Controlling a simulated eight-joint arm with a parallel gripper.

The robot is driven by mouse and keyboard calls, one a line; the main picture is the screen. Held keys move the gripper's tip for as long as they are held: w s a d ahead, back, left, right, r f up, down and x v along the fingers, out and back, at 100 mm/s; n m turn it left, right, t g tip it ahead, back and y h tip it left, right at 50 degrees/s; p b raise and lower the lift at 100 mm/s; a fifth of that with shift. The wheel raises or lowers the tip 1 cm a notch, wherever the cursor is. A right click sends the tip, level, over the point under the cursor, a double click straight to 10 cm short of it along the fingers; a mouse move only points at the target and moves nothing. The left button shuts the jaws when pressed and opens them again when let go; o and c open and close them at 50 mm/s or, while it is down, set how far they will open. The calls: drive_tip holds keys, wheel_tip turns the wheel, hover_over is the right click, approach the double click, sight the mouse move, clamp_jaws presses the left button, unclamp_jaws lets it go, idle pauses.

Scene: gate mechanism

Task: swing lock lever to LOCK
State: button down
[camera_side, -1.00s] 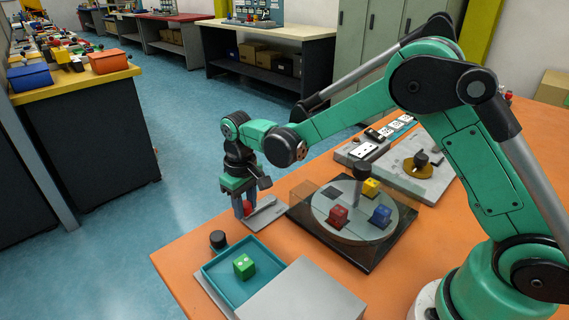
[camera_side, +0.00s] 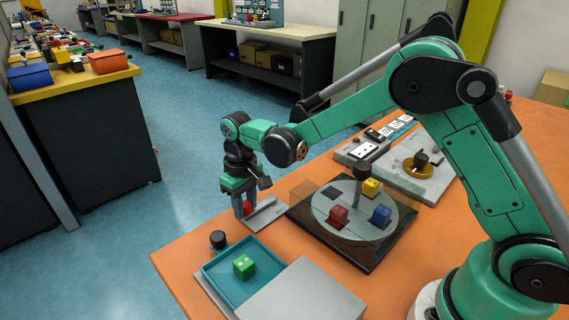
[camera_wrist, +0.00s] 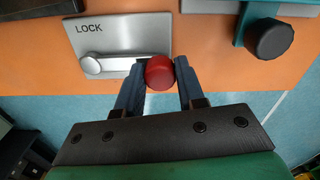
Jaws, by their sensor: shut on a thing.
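The lock lever is a silver arm (camera_wrist: 112,65) on a grey plate (camera_wrist: 122,35) marked LOCK at its upper left in the wrist view. The arm runs right from a round pivot, roughly level in the picture, to a red knob (camera_wrist: 159,73). My gripper (camera_wrist: 168,74) has its two dark fingers on either side of the knob and is shut on it. The side view shows my gripper (camera_side: 244,211) pointing down over the red knob (camera_side: 249,207) at the plate's (camera_side: 268,217) near left end. The fingers partly hide the lever's end.
A turntable (camera_side: 352,232) with red, blue and yellow blocks stands right of the plate. The orange table's (camera_side: 175,258) edge is close beside my gripper.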

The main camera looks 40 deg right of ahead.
drive_tip(key=shift+s, duration=0.1)
drive_tip(key=s+n, duration=0.1)
drive_tip(key=n, duration=0.1)
drive_tip(key=s+n, duration=0.1)
drive_tip(key=n, duration=0.1)
drive_tip(key=shift+s+d, duration=0.1)
drive_tip(key=shift+d, duration=0.1)
drive_tip(key=shift+s+d+n, duration=0.3)
drive_tip(key=shift+s+n, duration=0.2)
drive_tip(key=shift+n, duration=0.5)
drive_tip(key=shift+s+d+n, duration=0.3)
drive_tip(key=shift+s+n, duration=0.2)
drive_tip(key=shift+n, duration=0.5)
drive_tip(key=c, duration=0.5)
unclamp_jaws()
drive_tip(key=shift+c, duration=0.2)
drive_tip(key=shift+r, duration=2.8)
